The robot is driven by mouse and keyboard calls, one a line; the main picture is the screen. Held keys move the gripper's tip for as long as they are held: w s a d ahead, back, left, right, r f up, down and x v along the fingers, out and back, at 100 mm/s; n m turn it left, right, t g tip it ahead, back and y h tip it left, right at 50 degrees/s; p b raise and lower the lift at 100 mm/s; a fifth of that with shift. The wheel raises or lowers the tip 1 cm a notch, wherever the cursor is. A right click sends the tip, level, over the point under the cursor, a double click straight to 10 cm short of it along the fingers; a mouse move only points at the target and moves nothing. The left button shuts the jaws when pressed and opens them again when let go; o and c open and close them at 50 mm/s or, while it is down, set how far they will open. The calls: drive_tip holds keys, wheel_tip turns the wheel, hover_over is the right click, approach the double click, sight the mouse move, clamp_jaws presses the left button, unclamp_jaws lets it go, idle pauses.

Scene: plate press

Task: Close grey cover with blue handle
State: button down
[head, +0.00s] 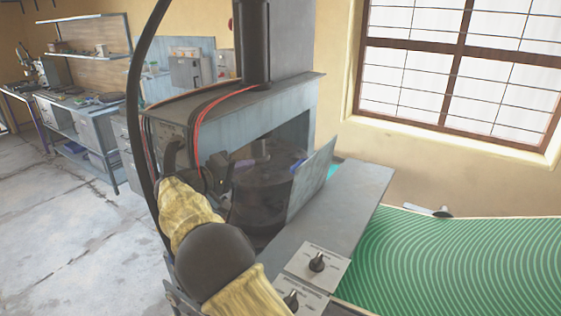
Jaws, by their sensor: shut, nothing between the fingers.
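The grey cover (311,182) is a flat panel that stands upright and open at the right of the press opening. A small blue piece (298,166) shows at its left edge; I cannot tell whether this is the handle. The press (300,92) is a grey housing with a dark round plate stack (262,195) inside. My gripper (226,182) is dark, small and partly lost against the dark press interior. It appears shut and empty, at the left of the opening, left of the cover and apart from it.
A grey ledge (345,205) with black knobs (317,262) runs along the press's right front. A green patterned surface (465,260) lies at right. Red cables (200,130) hang on the housing. Open concrete floor (70,225) lies at left, with workbenches (90,110) behind.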

sight(308, 174)
drive_tip(key=w+d+f+p, duration=0.2)
drive_tip(key=w+d+p, duration=0.3)
drive_tip(key=d, duration=0.5)
drive_tip(key=shift+w+d, duration=0.15)
drive_tip(key=shift+d, duration=0.15)
drive_tip(key=shift+d+f+b, duration=0.15)
drive_tip(key=shift+f+b, duration=0.1)
drive_tip(key=shift+b, duration=0.2)
idle(0.3)
